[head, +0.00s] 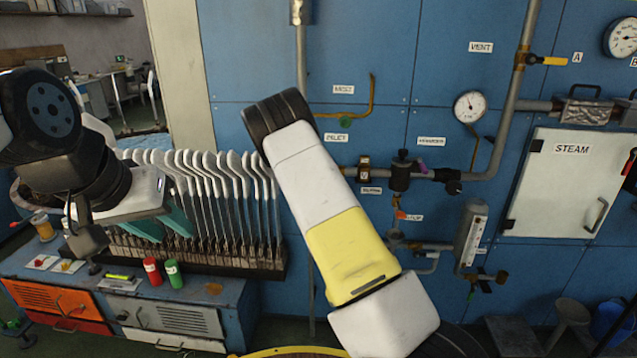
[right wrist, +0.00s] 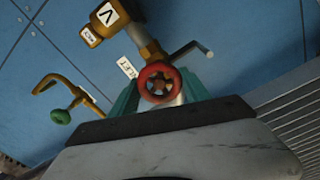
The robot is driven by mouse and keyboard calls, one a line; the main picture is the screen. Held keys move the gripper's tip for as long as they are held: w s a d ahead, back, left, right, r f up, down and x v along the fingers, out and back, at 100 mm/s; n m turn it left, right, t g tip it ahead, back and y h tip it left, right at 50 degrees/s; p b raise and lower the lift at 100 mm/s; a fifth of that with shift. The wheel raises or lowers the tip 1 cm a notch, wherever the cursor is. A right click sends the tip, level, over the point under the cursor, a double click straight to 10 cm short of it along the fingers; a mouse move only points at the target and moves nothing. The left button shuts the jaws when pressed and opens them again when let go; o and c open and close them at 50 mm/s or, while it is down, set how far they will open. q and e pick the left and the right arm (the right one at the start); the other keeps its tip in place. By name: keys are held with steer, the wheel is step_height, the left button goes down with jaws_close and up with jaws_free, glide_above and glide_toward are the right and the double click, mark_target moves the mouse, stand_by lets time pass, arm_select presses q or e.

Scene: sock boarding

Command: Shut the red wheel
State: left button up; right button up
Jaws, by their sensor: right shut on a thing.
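The red wheel (right wrist: 157,83) is a small spoked handwheel on a brass fitting, seen in the right wrist view. My right gripper (right wrist: 160,90) has its teal fingers on either side of the wheel and is shut on it. In the head view my right arm hides both this gripper and the red wheel. My left gripper (head: 164,226) is at the left in the head view, in front of the row of white sock boards (head: 222,172). Its teal fingers stand apart, with nothing seen between them.
The blue wall panel (head: 385,60) carries pipes, gauges and a white STEAM door (head: 566,180). A green knob (right wrist: 60,117) on a brass pipe is near the wheel. A cabinet (head: 225,305) with red and green cylinders (head: 153,272) stands below my left gripper.

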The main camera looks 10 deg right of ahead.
steer(key=m, duration=0.4)
steer(key=shift+m, duration=0.3)
steer(key=m, duration=0.4)
steer(key=shift+m, duration=0.3)
steer(key=m, duration=0.3)
steer(key=shift+d+m, duration=0.1)
steer(key=shift+m, duration=0.2)
steer(key=m, duration=0.4)
steer(key=shift+d+m, duration=0.1)
steer(key=shift+m, duration=0.2)
steer(key=m, duration=0.3)
steer(key=shift+m, duration=0.3)
steer(key=m, duration=0.3)
steer(key=shift+s+m, duration=0.1)
steer(key=shift+m, duration=0.2)
steer(key=m, duration=0.3)
steer(key=shift+d+f+m, duration=0.1)
steer(key=shift+m, duration=2)
